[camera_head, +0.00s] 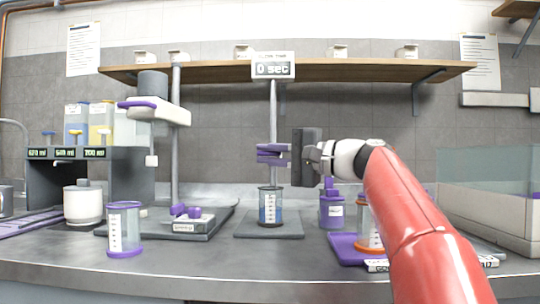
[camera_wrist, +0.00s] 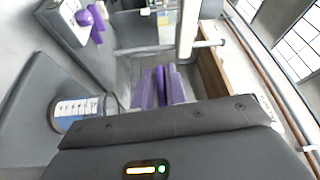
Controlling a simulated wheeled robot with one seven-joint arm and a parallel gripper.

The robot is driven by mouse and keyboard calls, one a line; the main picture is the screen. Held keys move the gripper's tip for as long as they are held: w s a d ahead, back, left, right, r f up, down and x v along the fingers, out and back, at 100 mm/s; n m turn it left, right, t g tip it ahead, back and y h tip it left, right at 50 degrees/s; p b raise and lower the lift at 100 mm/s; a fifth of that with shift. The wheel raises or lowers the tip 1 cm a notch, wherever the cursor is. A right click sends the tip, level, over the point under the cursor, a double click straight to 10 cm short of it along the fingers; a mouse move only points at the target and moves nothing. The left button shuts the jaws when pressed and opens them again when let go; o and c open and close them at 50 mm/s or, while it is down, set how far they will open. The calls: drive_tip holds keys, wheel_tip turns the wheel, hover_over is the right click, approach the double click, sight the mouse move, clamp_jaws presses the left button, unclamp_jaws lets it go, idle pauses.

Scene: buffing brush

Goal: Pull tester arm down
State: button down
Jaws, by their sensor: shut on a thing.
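The tester stands at the middle of the bench, with a thin upright pole (camera_head: 273,110) and a display reading "0 set" (camera_head: 273,67). Its purple tester arm (camera_head: 270,153) sits partway down the pole, above a clear beaker with blue liquid (camera_head: 270,207). My gripper (camera_head: 287,154) reaches in from the right and is shut on the tester arm. In the wrist view the purple parts (camera_wrist: 160,88) lie just beyond my dark gripper body, which hides part of them. The beaker also shows at left in the wrist view (camera_wrist: 78,110).
A purple-lidded jar (camera_head: 331,211) and a purple tray (camera_head: 345,248) stand right of the tester. A scale with purple pieces (camera_head: 194,224), a clear cup (camera_head: 124,230) and a white pot (camera_head: 83,205) are left. A wooden shelf (camera_head: 200,72) runs above.

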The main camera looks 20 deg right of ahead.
drive_tip(key=shift+f, duration=0.25)
drive_tip(key=c, duration=1.5)
unclamp_jaws()
drive_tip(key=shift+r, duration=0.1)
drive_tip(key=v, duration=0.7)
drive_tip(key=shift+s+d+b, duration=0.25)
drive_tip(key=shift+d+b, duration=0.05)
drive_tip(key=shift+b, duration=0.1)
